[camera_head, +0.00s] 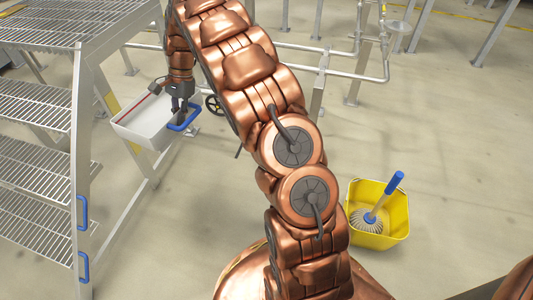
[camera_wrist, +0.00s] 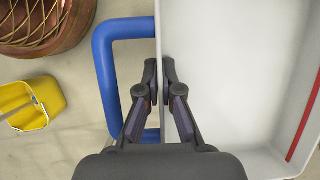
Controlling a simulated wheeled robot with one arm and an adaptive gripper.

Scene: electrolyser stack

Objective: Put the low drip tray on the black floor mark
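The low drip tray (camera_head: 145,124) is a shallow white box with a blue loop handle (camera_head: 184,118) on its right side. It is beside the stepped metal platform in the head view. My gripper (camera_head: 178,108) is at the handle end of the tray. In the wrist view, the fingers of my gripper (camera_wrist: 159,72) are close together on either side of the white tray wall (camera_wrist: 161,25), pinching it beside the blue handle (camera_wrist: 105,75). I cannot tell how high the tray is above the floor. No black floor mark clearly shows; my arm hides part of the floor.
A metal step platform (camera_head: 85,110) with grated treads and blue handles stands at left. A yellow bucket (camera_head: 378,232) with a blue-handled brush stands at lower right. Pipes (camera_head: 345,75) and metal legs run along the back. Pale floor right of my arm is largely clear.

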